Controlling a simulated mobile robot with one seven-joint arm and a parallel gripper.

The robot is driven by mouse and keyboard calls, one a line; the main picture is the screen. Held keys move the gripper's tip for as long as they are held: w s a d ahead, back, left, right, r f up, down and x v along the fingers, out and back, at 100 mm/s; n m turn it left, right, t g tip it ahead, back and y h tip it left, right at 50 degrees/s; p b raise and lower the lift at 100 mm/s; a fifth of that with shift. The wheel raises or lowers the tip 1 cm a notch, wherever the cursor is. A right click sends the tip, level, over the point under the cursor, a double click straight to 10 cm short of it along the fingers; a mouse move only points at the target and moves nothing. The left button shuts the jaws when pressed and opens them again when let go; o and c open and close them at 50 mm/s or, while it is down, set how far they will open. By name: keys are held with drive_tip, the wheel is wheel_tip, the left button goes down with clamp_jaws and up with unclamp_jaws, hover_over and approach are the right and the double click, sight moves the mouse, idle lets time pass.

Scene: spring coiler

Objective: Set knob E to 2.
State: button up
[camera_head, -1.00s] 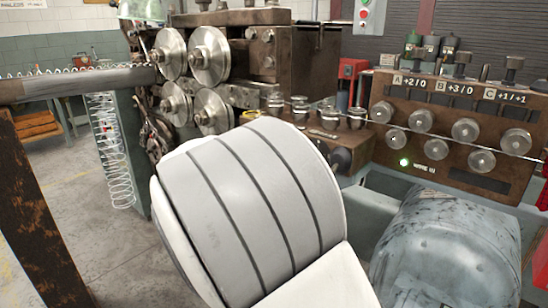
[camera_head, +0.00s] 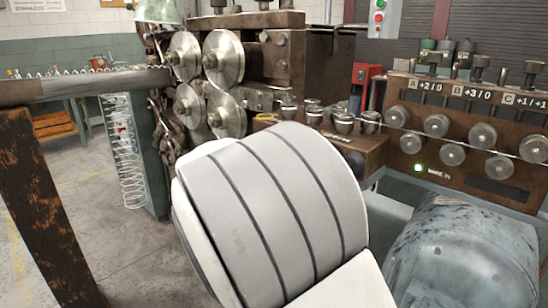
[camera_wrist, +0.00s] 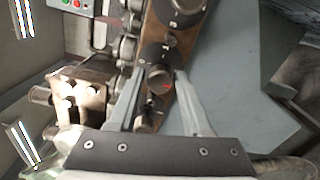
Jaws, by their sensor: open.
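In the wrist view my gripper (camera_wrist: 158,74) is open, with one finger on each side of a round dark knob (camera_wrist: 156,82) that bears a red mark. I cannot tell whether the fingers touch it. A second dark knob (camera_wrist: 186,8) on a black dial sits beyond it on the same brown panel (camera_wrist: 172,48). No letter E and no setting numbers are legible, so I cannot tell which knob is E. In the head view my own pale arm link hides my gripper and the knob between its fingers.
The coiler's metal rollers (camera_head: 223,57) stand left of centre. A brown panel (camera_head: 470,160) marked A, B and C, with several silver knobs and a green light (camera_head: 418,168), is at right. A blue-grey rounded housing (camera_head: 465,250) sits below it.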

drive_tip(key=p+v, duration=0.3)
drive_tip(key=v, duration=1.4)
drive_tip(key=shift+s+a, duration=0.15)
